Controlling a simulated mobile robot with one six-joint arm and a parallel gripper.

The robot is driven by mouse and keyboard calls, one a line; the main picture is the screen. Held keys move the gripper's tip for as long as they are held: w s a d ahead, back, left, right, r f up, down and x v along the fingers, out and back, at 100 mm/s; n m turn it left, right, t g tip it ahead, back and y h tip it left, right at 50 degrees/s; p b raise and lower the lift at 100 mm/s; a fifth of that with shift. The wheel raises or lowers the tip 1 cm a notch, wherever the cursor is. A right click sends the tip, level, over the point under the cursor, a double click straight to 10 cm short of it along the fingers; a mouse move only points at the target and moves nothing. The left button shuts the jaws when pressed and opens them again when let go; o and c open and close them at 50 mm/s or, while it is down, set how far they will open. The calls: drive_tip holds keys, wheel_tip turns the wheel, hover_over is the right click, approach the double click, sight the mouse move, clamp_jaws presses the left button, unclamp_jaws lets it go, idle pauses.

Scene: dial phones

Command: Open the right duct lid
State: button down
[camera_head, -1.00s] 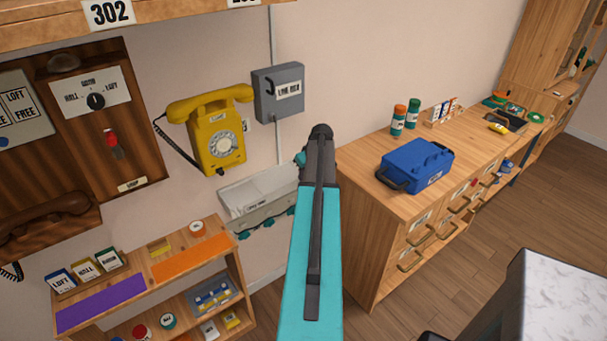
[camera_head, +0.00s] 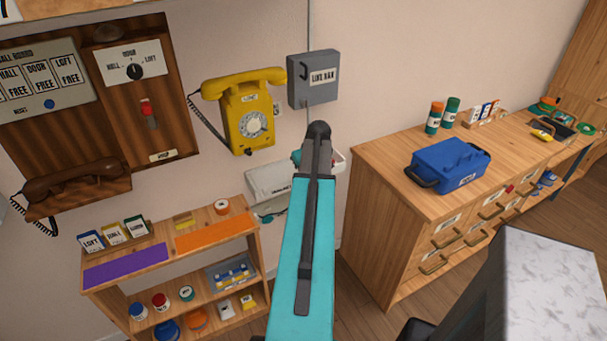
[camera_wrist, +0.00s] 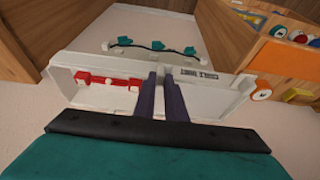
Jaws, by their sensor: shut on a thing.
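The pale duct (camera_head: 268,182) is on the wall below the yellow phone, partly hidden behind my arm. Its labelled left part is left of my arm. In the wrist view, the duct's uncovered section (camera_wrist: 68,84) holds a red fitting (camera_wrist: 108,80). A labelled pale section (camera_wrist: 215,82) is to the right there. My gripper (camera_wrist: 161,74) has its two dark fingers close together at the duct, between these sections. It appears shut on the right duct lid, though the grip itself is hard to make out. In the head view my fingertips are hidden behind my arm.
A shelf (camera_head: 170,255) with cards and jars stands left of the duct, close to it. A yellow phone (camera_head: 246,112) and a grey line box (camera_head: 313,78) hang above. A wooden cabinet (camera_head: 375,220) with a blue case (camera_head: 450,166) stands right. Teal hooks on a cable (camera_wrist: 150,45) lie near the duct.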

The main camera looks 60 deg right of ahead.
drive_tip(key=shift+d, duration=0.1)
drive_tip(key=c, duration=1.8)
unclamp_jaws()
drive_tip(key=b+v, duration=0.3)
drive_tip(key=v, duration=1.1)
drive_tip(key=shift+f, duration=0.1)
